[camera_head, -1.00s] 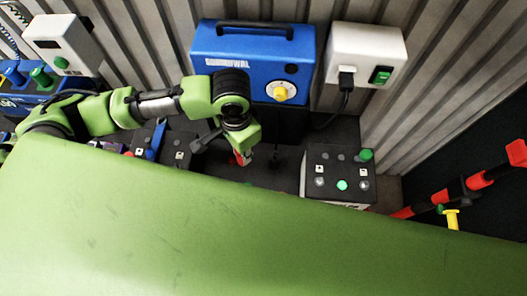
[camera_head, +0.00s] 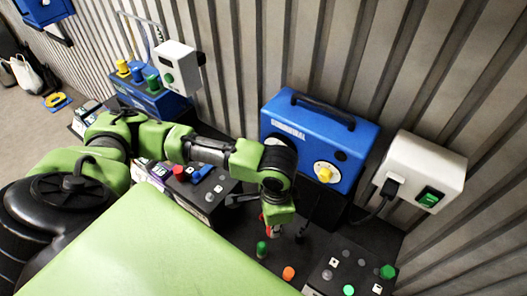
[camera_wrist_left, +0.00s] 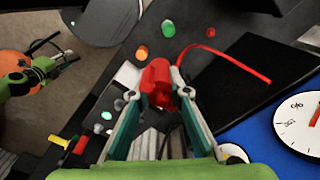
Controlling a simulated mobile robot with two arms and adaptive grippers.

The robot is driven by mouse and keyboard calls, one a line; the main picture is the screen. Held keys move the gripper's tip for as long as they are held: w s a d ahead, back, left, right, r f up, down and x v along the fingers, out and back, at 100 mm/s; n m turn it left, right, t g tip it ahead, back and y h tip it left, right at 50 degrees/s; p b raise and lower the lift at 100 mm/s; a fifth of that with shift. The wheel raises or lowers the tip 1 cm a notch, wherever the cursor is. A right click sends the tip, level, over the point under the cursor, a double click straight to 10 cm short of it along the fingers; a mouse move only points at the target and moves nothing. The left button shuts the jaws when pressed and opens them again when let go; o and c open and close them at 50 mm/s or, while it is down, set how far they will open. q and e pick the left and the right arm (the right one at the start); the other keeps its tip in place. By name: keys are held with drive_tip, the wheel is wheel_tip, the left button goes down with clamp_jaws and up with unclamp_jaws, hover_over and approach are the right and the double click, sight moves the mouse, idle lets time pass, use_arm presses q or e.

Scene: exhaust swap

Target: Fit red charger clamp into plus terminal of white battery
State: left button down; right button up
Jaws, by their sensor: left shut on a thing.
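My left gripper (camera_head: 270,229) is shut on the red charger clamp (camera_wrist_left: 158,82), which sits between its two fingers in the left wrist view. A red cable (camera_wrist_left: 235,62) shows beside it. In the head view the clamp is mostly hidden by my arm, over the dark bench in front of the blue charger (camera_head: 318,145). A black-topped battery block (camera_head: 350,272) is at the lower right, cut by the frame; another with a whitish side (camera_head: 207,193) is left of the gripper. I cannot read the plus terminal. My right gripper (camera_wrist_left: 68,48) appears open and empty in the wrist view.
A white socket box (camera_head: 425,172) with a green switch and black plug is on the right. A white box (camera_head: 178,67) and a blue unit (camera_head: 152,100) with coloured knobs stand further left. Green (camera_head: 261,250) and orange (camera_head: 289,273) round parts sit near the gripper. A corrugated wall closes the back.

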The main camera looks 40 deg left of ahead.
use_arm(q)
drive_tip(key=shift+w+d+f+b, duration=0.2)
drive_tip(key=shift+d+b, duration=0.95)
drive_tip(key=shift+d, duration=1.85)
drive_tip(key=shift+w+d+f+b, duration=0.2)
drive_tip(key=shift+d+b, duration=0.95)
drive_tip(key=shift+d, duration=1.8)
drive_tip(key=shift+d+f+b, duration=0.25)
drive_tip(key=shift+d+b, duration=0.9)
drive_tip(key=shift+d, duration=1.85)
drive_tip(key=shift+f+b, duration=0.45)
drive_tip(key=shift+f, duration=1.25)
use_arm(e)
wheel_tip(320, 180, down, 8)
drive_tip(key=d, duration=0.1)
drive_tip(key=shift+w+d, duration=0.2)
drive_tip(key=shift+d, duration=0.15)
use_arm(q)
drive_tip(key=shift+p, duration=0.6)
use_arm(e)
drive_tip(key=shift+a+r, duration=0.2)
drive_tip(key=shift+r, duration=0.3)
drive_tip(key=shift+r, duration=0.1)
use_arm(q)
drive_tip(key=shift+p, duration=0.55)
use_arm(e)
drive_tip(key=shift+r, duration=0.45)
drive_tip(key=shift+d+r, duration=0.1)
drive_tip(key=shift+d, duration=0.05)
